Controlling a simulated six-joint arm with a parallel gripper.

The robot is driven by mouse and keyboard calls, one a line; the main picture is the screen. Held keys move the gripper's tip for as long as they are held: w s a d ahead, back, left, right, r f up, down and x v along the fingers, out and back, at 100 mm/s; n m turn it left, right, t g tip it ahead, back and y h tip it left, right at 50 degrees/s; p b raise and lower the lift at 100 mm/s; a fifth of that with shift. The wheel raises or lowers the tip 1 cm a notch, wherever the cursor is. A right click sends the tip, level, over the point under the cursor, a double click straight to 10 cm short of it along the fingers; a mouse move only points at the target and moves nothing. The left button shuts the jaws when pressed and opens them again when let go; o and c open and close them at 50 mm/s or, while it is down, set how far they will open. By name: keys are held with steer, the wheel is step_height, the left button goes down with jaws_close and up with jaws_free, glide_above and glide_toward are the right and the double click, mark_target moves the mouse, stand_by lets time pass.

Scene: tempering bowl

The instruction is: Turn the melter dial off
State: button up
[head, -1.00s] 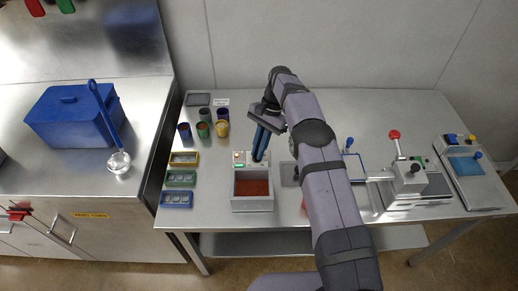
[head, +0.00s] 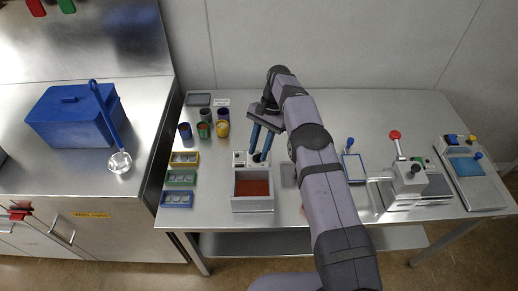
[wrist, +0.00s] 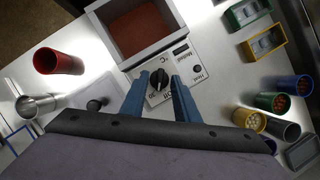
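The melter (head: 252,204) is a grey box with red-brown contents in its well, on the steel table. It also shows in the wrist view (wrist: 190,22). Its white control panel (wrist: 183,58) carries a black dial (wrist: 158,80), printed marks and a small dark display. No lit lamp shows on the panel in the head view. My gripper (head: 261,158) is open over the panel. In the wrist view its blue fingertips (wrist: 157,82) stand on either side of the dial, apart from it. The dial's exact pointer setting is hard to read.
Several coloured cups (head: 204,130) and small framed trays (head: 180,179) stand left of the melter. To the right are a grey plate, a blue frame (head: 353,167) and a lever press (head: 408,180). A red cup (wrist: 58,62) shows in the wrist view.

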mark_target(259, 153)
steer(key=shift+r, duration=0.1)
step_height(259, 153, up, 10)
steer(key=p, duration=0.1)
stand_by(0.5)
